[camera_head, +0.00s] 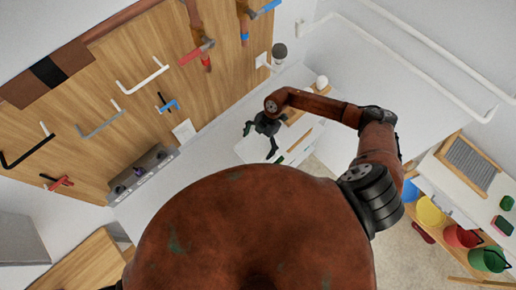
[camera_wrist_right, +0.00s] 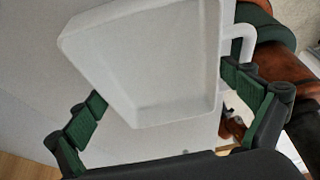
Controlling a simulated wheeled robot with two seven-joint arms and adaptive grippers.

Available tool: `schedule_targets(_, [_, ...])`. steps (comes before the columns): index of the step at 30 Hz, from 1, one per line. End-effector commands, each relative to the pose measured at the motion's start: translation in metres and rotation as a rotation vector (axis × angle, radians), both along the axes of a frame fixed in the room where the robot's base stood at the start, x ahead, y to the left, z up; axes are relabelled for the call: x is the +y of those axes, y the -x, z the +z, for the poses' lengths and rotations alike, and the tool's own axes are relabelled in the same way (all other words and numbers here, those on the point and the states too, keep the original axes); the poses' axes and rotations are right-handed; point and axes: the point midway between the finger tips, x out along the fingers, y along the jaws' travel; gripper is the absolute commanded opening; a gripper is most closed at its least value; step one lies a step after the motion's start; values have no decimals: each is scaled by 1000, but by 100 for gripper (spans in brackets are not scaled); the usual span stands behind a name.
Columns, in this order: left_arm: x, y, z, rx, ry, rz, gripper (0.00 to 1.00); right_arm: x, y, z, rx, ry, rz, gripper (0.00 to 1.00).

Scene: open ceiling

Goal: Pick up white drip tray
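The white drip tray (camera_wrist_right: 150,60) fills the upper middle of the right wrist view, a shallow white tray with a raised rim, tilted in the picture. My right gripper (camera_wrist_right: 170,98) has its green-padded fingers spread wide, one on each side of the tray. The fingertips appear close to its edges; whether they touch cannot be told. My left gripper is not in view.
A wooden tool panel (camera_head: 120,110) with hooks and hammers is on the left wall. A grey box rail (camera_head: 143,175) runs below it. Colored buckets (camera_head: 461,236) stand on a shelf at right. A white curved bar (camera_wrist_right: 243,42) is right of the tray.

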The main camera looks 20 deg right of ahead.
Motion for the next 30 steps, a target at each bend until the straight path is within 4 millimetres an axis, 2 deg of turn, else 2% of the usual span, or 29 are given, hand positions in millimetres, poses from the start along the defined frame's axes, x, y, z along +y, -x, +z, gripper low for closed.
schedule_targets(1, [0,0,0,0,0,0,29,0,0,0,0,0,0,92])
schedule_targets(12, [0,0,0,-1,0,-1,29,0,0,1,-1,0,0,68])
schedule_targets(23, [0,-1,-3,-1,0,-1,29,0,-1,6,-2,-2,0,67])
schedule_targets(29, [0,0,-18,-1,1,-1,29,0,-2,31,-8,-1,2,67])
schedule_targets(30, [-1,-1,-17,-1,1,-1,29,-2,7,38,-3,0,2,67])
